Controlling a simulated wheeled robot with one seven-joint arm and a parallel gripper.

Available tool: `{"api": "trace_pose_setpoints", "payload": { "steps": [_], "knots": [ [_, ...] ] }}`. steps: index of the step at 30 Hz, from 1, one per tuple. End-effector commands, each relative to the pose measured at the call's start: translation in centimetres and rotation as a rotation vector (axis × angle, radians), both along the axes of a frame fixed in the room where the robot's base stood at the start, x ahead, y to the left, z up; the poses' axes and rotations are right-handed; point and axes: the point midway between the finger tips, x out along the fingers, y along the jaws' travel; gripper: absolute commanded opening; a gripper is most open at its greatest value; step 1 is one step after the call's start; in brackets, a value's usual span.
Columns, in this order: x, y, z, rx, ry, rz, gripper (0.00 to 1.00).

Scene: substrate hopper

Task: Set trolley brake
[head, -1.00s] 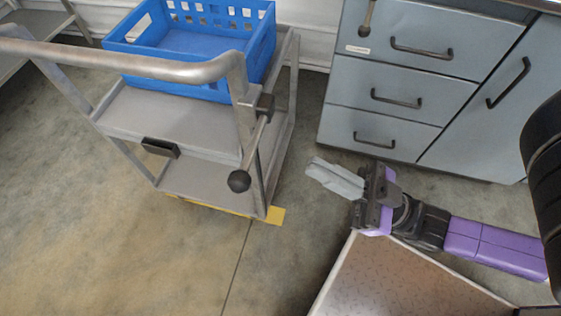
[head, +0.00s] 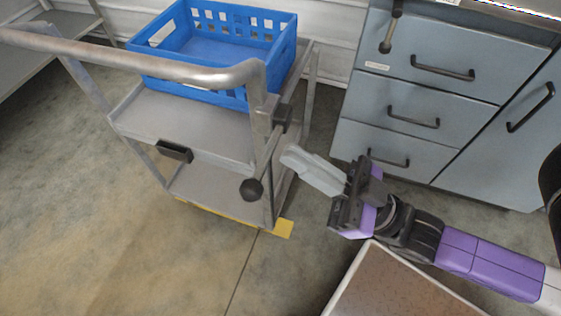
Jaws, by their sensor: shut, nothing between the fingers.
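The grey metal trolley (head: 180,117) stands at the left of the head view, with a tubular push handle along its near top. The brake lever (head: 268,158) is a thin rod on the trolley's right post. It slopes down from a dark pivot block (head: 284,117) to a black ball knob (head: 251,190). My gripper (head: 293,158) is shut and empty, with its pale grey fingers pointing left toward the lever. In the picture the fingertips lie just right of the rod, above the knob. Whether they touch it I cannot tell.
A blue crate (head: 238,96) sits on the trolley's top shelf. A dark block (head: 174,151) is on its front edge. Yellow floor marking (head: 283,228) shows beneath. A grey drawer cabinet (head: 395,120) stands behind my gripper. Open floor lies in front of the trolley.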

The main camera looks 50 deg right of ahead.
Motion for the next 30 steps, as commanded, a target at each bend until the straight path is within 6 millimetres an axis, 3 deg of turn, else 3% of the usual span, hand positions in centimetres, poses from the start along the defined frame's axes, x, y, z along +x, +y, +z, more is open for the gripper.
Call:
{"api": "trace_pose_setpoints", "payload": {
  "steps": [4,5,12,30],
  "knots": [
    [2.3,0.9,1.6,0.002,-0.007,0.003,0.0],
    [2.5,0.8,0.6,0.001,-0.001,0.001,0.0],
    [2.9,0.9,-2.2,-0.001,0.001,0.001,0.0],
    [2.9,0.9,-2.7,-0.012,-0.004,0.001,0.0]
  ]
}}
